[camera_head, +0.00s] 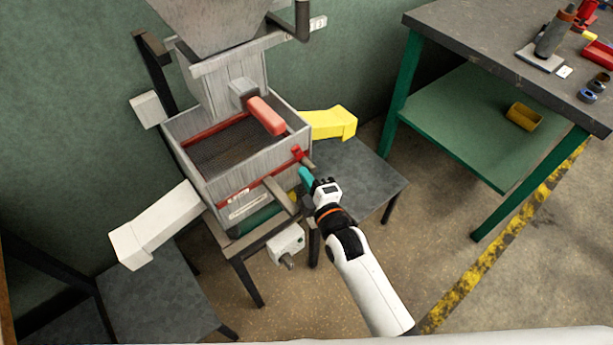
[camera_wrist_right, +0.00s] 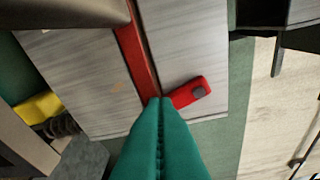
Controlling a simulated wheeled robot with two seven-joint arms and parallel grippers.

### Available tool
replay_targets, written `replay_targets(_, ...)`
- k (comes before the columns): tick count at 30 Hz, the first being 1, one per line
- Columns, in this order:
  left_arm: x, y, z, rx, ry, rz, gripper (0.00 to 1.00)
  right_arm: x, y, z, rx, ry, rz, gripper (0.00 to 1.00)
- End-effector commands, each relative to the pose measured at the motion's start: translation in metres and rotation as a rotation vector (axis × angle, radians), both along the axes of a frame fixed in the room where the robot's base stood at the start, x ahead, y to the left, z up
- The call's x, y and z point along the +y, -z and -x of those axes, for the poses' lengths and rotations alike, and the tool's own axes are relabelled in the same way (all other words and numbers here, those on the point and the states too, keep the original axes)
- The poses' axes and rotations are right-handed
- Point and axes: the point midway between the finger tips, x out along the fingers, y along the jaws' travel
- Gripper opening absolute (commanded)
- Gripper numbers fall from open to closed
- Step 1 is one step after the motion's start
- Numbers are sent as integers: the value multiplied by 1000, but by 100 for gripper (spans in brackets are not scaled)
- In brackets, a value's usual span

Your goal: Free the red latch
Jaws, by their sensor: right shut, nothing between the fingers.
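The red latch (camera_head: 298,152) is a small red piece at the right front corner of the grey machine's box (camera_head: 232,195). In the right wrist view the red latch (camera_wrist_right: 188,92) is a short rounded bar with a dark grey round spot, close to a long red strip (camera_wrist_right: 138,50). My right gripper (camera_head: 304,174) has its teal fingers pressed together, just below the latch in the head view. In the wrist view its fingertips (camera_wrist_right: 160,102) appear right beside the latch's left end; I cannot tell whether they touch. My left gripper is out of view.
A yellow chute (camera_head: 332,123) sticks out right of the box and a white chute (camera_head: 155,225) to the left. A red-handled piece (camera_head: 266,116) sits on the box's top. A workbench (camera_head: 475,35) with a green shelf stands at right.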

Motion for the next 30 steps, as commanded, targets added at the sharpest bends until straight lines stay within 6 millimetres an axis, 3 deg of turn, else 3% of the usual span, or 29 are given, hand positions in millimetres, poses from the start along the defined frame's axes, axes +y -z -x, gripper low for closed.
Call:
replay_targets(20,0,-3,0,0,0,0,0,-4,1,-3,-24,0,32,0)
replay_targets(30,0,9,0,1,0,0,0,-8,5,-6,-140,1,194,0)
